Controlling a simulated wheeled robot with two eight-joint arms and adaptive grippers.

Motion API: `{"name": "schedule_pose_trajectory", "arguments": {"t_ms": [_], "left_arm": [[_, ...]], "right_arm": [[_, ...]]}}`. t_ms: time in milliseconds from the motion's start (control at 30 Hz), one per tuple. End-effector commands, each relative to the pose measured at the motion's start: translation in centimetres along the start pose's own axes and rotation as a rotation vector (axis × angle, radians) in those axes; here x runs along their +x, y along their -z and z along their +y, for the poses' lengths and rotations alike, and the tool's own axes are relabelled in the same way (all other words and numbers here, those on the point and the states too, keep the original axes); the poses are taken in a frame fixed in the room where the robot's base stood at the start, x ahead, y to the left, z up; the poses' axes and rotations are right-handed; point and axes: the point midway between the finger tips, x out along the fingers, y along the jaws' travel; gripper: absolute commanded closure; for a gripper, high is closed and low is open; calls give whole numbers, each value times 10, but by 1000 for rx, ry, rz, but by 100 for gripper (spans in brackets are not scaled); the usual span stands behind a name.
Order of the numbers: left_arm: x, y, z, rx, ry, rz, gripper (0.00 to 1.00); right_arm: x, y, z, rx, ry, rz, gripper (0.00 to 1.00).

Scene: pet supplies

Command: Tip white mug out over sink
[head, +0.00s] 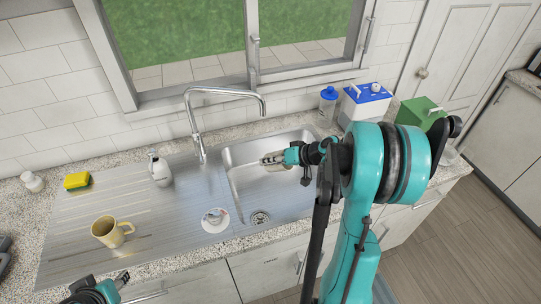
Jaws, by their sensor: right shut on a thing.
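My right gripper (273,159) is over the sink basin (240,190), its fingers pointing left. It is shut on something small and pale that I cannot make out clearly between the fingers. A round white vessel (215,220), perhaps the white mug, is by the left edge of the basin, greyish inside; its handle is not clear. A yellow mug (112,232) stands upright on the drainboard, its handle to the right. Part of my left gripper (122,279) shows at the bottom left, below the yellow mug; its jaws are not clear.
A chrome tap (197,125) arches over the basin. A pale bottle (159,170) and a yellow-green sponge (77,181) are on the drainboard (80,210). A blue-capped bottle (328,100), a blue-lidded box (366,100) and a green box (418,114) stand at the right.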

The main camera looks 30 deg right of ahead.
Motion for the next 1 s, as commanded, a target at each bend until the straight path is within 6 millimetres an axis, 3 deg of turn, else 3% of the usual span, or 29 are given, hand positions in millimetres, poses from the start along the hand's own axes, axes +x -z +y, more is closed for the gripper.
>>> {"name": "schedule_pose_trajectory", "arguments": {"t_ms": [33,500,800,1000], "left_arm": [[-10,7,0,0,0,0,61],[-57,41,0,0,0,0,61],[-54,39,0,0,0,0,61],[-51,37,0,0,0,0,61]], "right_arm": [[-1,5,-6,-4,-19,-23,100],[15,12,-13,-6,-287,-288,100],[36,7,-8,-6,-567,-568,100],[40,6,-6,-2,-656,-655,100]]}}
